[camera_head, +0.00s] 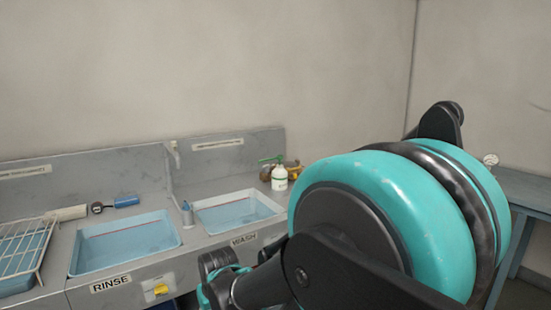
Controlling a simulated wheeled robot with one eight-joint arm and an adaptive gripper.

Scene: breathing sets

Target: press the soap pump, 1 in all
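The soap pump (279,180) is a white bottle with a green pump head. It stands upright on the counter at the back right corner of the WASH basin. My large teal and black arm joint fills the right foreground. The far end of my arm, with my gripper (217,265), seems to be low in front of the counter, below the WASH label and apart from the pump. The fingers cannot be made out, so I cannot tell whether they are open or shut.
The WASH basin (197,222) and the RINSE basin (74,262) hold water. A wire rack (24,244) is at the left. A blue item (127,200) lies behind the RINSE basin. Brownish items stand by the pump. A grey-blue table (528,190) is at the right.

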